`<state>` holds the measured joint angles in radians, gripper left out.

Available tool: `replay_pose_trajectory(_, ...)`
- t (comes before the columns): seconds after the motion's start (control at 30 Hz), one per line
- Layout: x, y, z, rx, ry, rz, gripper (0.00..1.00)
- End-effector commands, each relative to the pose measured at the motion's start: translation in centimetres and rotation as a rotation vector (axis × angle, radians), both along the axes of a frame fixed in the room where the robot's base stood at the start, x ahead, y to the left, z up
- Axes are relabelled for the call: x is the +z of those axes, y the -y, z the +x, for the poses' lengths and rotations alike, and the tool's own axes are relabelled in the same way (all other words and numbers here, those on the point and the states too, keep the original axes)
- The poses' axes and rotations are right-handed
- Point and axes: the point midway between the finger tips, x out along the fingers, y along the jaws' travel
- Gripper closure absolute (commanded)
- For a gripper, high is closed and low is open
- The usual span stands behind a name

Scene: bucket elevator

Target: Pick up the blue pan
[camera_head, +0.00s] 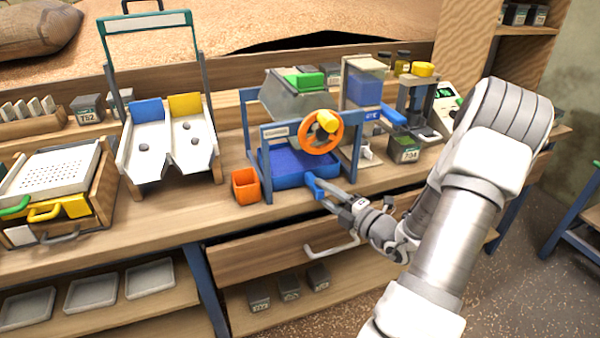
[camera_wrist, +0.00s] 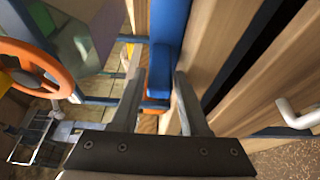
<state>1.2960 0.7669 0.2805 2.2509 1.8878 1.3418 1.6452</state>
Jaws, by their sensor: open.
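The blue pan (camera_head: 283,170) sits on the workbench beneath a hopper machine with an orange handwheel. Its short blue handle (camera_head: 314,187) points out over the bench's front edge toward my gripper (camera_head: 326,190). My gripper is open, with its fingertips close to the handle. In the wrist view, blue surface (camera_wrist: 160,75) shows between the two fingers of my gripper (camera_wrist: 159,80), with a wider blue part beyond. I cannot tell whether either finger touches it. Part of the pan is hidden by the machine frame.
The orange handwheel (camera_head: 322,132) stands just above the pan. A small orange bin (camera_head: 246,185) is left of it. A drawer handle (camera_head: 332,245) sticks out below the bench edge.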

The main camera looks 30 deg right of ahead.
Motion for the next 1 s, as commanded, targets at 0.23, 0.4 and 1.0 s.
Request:
replay_pose_trajectory(0.23,-0.1,-0.3,2.3,-0.001,0.000,-0.001,0.55)
replay_pose_trajectory(0.4,0.0,-0.3,2.3,-0.001,0.000,0.000,0.55)
replay_pose_trajectory(1.0,0.0,-0.3,2.2,-0.001,0.000,-0.001,1.00)
